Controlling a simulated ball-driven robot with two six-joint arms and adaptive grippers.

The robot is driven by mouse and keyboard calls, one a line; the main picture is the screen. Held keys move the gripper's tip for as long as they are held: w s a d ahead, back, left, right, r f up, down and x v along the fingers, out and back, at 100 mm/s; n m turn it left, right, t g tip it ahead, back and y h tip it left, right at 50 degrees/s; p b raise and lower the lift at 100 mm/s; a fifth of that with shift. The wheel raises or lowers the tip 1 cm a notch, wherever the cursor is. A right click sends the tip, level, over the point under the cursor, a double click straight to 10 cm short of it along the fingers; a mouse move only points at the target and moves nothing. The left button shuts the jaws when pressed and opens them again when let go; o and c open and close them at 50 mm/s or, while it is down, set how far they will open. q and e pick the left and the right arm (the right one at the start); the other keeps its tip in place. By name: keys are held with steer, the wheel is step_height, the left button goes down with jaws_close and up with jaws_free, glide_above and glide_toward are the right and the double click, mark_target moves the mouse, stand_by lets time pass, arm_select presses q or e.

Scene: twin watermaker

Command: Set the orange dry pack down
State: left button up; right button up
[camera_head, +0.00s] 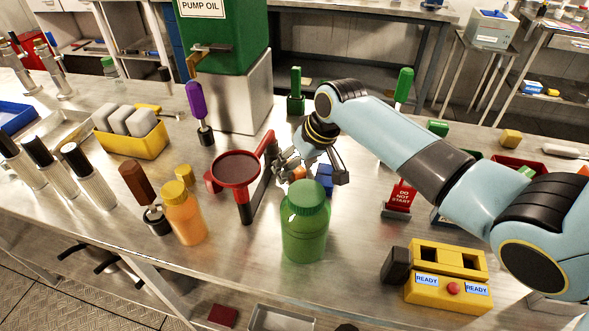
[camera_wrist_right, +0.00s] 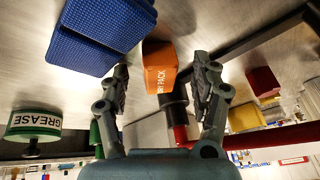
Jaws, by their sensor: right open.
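The orange dry pack (camera_wrist_right: 158,65) shows in the right wrist view, with part of its lettering readable, between and just beyond the two fingertips. It appears to rest on the steel bench. In the head view only a small orange patch of it (camera_head: 298,173) shows behind the green jar. My right gripper (camera_head: 313,170) is low over the bench there. Its fingers (camera_wrist_right: 161,78) are spread, with gaps to the pack. My left gripper is not in view.
A yellow READY box (camera_head: 447,277) stands at right. Bare bench lies between jar and box.

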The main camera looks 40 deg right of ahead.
jaws_close()
stand_by(0.3)
steer(key=shift+r, duration=0.1)
